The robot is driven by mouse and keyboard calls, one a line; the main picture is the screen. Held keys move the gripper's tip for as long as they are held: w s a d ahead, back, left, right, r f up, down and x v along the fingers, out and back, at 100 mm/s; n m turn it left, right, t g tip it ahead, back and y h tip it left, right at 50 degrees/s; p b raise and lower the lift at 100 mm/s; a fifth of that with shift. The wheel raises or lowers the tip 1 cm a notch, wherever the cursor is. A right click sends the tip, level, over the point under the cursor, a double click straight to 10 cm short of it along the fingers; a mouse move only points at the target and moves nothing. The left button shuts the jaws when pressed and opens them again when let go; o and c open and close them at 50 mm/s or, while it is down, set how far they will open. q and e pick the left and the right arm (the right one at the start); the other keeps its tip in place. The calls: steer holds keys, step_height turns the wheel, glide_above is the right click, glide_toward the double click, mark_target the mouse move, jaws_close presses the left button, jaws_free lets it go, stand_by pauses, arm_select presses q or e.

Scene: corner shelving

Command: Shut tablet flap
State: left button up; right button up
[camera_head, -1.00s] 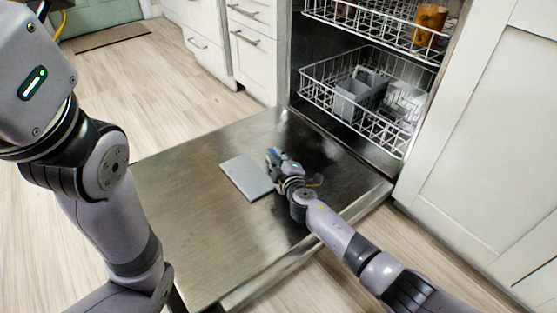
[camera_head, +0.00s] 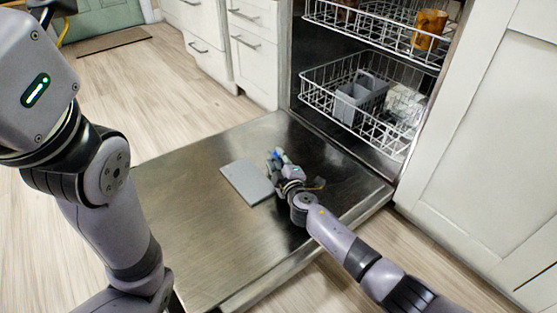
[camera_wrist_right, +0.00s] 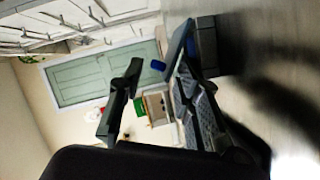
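The open dishwasher door (camera_head: 190,235) lies flat. The tablet flap, a grey rectangular panel (camera_head: 243,182), stands open over the door's middle. My right gripper (camera_head: 279,158) is low over the door, just right of the flap, beside a small blue part. I cannot tell whether it touches the flap. In the right wrist view its two dark fingers (camera_wrist_right: 155,75) are apart, with background showing between them. A dark block with a blue part (camera_wrist_right: 205,45), perhaps the dispenser, shows beyond the right finger.
The upper rack (camera_head: 385,35) with amber cups (camera_head: 428,28) and the lower rack (camera_head: 330,100) with a grey cutlery basket (camera_head: 358,97) are inside the dishwasher. White cabinets (camera_head: 490,150) stand at the right. Wooden floor (camera_head: 125,95) is clear beyond the door.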

steer(key=shift+r+p, duration=0.1)
steer(key=shift+p, duration=0.3)
steer(key=r+m+g+p, duration=0.1)
steer(key=p, duration=0.2)
steer(key=w+d+r+m+p, duration=0.1)
steer(key=m+p, duration=0.1)
steer(key=p, duration=0.1)
steer(key=shift+d+g+y, duration=0.2)
steer(key=shift+g+y, duration=0.2)
steer(key=shift+w+d+r+m+g+y+p, duration=0.1)
steer(key=shift+w+d+m+g+y+p, duration=0.15)
steer(key=shift+m+p, duration=0.3)
steer(key=shift+w+d+r+m+g+y+p, duration=0.15)
steer(key=shift+d+m+g+y+p, duration=0.15)
steer(key=shift+m+p, duration=0.2)
steer(key=p+v, duration=1.1)
steer(key=v, duration=0.6)
steer(key=s+a+r+y, duration=0.4)
steer(key=a+r, duration=0.2)
steer(key=r, duration=0.3)
steer(key=s+a+r+t+y, duration=0.1)
steer(key=s+a+r+y, duration=0.3)
steer(key=a+r, duration=0.3)
step_height(320, 180, up, 2)
steer(key=shift+s+r+n, duration=0.1)
steer(key=shift+s+n, duration=0.35)
steer(key=shift+s, duration=0.4)
